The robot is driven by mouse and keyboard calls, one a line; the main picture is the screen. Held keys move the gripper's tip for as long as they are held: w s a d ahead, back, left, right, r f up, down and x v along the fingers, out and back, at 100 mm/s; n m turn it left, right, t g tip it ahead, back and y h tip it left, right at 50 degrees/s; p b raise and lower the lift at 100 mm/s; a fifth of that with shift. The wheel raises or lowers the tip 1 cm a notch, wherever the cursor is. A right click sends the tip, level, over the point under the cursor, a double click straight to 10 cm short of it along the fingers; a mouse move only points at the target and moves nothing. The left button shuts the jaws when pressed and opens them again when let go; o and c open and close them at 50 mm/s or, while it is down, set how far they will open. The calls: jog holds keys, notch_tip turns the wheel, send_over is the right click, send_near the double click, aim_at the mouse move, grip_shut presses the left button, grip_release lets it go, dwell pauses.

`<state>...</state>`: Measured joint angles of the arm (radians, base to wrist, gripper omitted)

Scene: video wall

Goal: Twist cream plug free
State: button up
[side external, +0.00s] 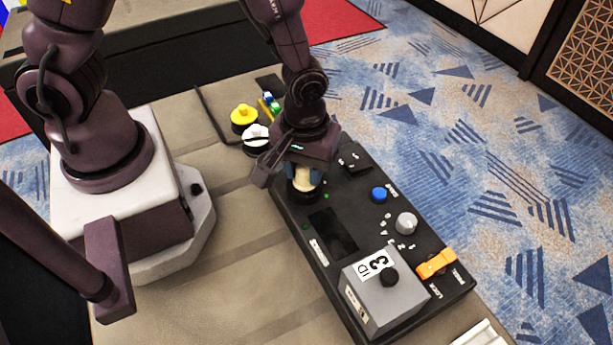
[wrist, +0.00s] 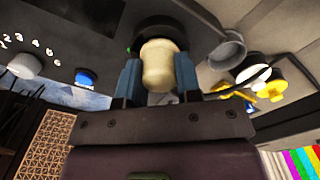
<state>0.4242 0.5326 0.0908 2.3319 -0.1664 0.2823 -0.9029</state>
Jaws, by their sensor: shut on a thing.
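The cream plug (side external: 304,181) is at the far left part of the black panel (side external: 275,196) in the side view, over a dark round socket. In the wrist view the cream plug (wrist: 158,66) sits between the two blue fingers, its far end at the dark round socket (wrist: 160,32). My gripper (side external: 303,176) is shut on the plug, one finger on each side; it also shows in the wrist view (wrist: 157,80). Whether the plug is still seated in the socket cannot be told.
The panel also carries a blue button (side external: 379,194), a grey knob (side external: 405,223), an orange switch (side external: 436,263) and a grey box (side external: 383,290) with a black knob. Yellow (side external: 243,117) and white (side external: 256,137) round parts stand close behind my gripper.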

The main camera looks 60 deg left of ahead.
jog(key=shift+n, duration=1)
jog(key=n, duration=0.2)
jog(key=shift+n, duration=0.4)
jog(key=o, duration=0.9)
jog(key=shift+r, duration=0.1)
jog(key=shift+r, duration=3.9)
